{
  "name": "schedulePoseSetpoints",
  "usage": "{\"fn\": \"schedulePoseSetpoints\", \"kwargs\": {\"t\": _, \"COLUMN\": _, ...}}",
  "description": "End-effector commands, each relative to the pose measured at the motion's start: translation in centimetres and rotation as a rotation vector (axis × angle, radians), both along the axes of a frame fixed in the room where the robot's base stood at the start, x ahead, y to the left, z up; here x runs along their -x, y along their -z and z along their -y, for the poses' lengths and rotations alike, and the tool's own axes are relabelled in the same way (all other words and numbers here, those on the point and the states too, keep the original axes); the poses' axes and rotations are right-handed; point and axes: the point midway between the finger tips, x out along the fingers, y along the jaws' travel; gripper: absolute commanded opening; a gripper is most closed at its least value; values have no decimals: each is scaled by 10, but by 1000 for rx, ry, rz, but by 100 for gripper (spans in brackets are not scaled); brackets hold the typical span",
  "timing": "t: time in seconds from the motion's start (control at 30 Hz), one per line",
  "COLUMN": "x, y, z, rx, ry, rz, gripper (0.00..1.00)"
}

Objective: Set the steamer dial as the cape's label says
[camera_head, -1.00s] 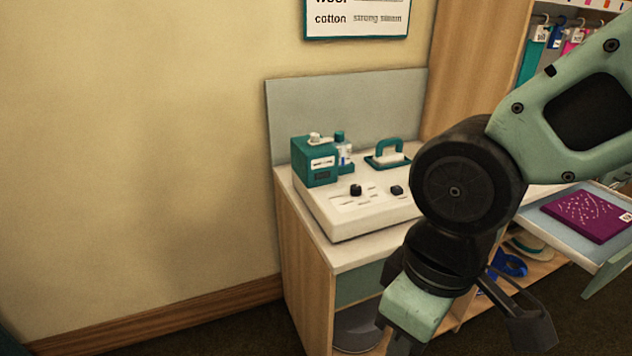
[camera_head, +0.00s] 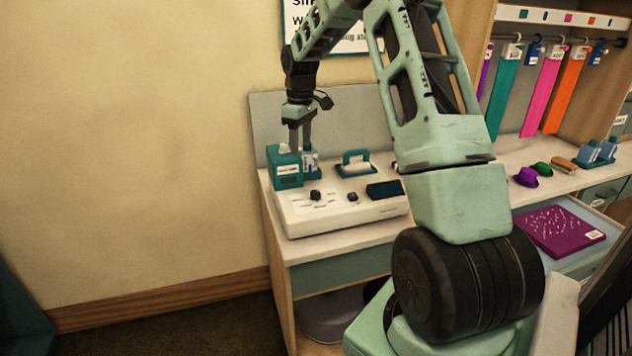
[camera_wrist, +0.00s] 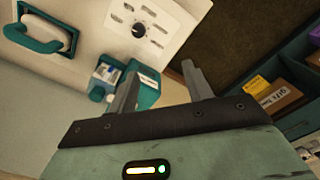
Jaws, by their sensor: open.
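The white steamer console (camera_head: 300,218) stands on the counter. A black dial (camera_head: 315,195) is on its top, with a smaller black knob (camera_head: 352,197) to its right. In the wrist view a dial (camera_wrist: 137,30) sits on a white panel ringed by marks, too small to read. My gripper (camera_head: 301,148) is open and empty, pointing down by the teal box (camera_head: 288,172); its fingers also show in the wrist view (camera_wrist: 160,85). A folded purple cloth (camera_head: 552,230), perhaps the cape, lies in an open drawer. Its white label (camera_head: 594,235) is unreadable.
A teal-handled tool (camera_head: 356,163) rests behind the knobs, and a small bottle (camera_head: 310,163) stands beside the teal box. A wall chart (camera_head: 345,40) is partly hidden by my arm. Coloured strips (camera_head: 548,90) hang at the right.

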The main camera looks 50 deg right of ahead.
Motion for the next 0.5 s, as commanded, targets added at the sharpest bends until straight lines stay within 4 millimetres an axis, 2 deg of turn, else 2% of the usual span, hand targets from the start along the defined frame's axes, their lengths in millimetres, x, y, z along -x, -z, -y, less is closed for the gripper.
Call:
{"fn": "schedulePoseSetpoints", "kwargs": {"t": 0.03, "x": 4, "y": 0, "z": 23, "rx": 3, "ry": 18, "rz": -3, "gripper": 50}}
{"fn": "schedulePoseSetpoints", "kwargs": {"t": 0.1, "x": 8, "y": 1, "z": 42, "rx": 8, "ry": 30, "rz": -7, "gripper": 50}}
{"fn": "schedulePoseSetpoints", "kwargs": {"t": 0.17, "x": 10, "y": 3, "z": 51, "rx": 10, "ry": 34, "rz": -9, "gripper": 50}}
{"fn": "schedulePoseSetpoints", "kwargs": {"t": 0.33, "x": 11, "y": 20, "z": 54, "rx": 10, "ry": 34, "rz": -13, "gripper": 50}}
{"fn": "schedulePoseSetpoints", "kwargs": {"t": 0.5, "x": 11, "y": 52, "z": 53, "rx": 9, "ry": 35, "rz": -12, "gripper": 50}}
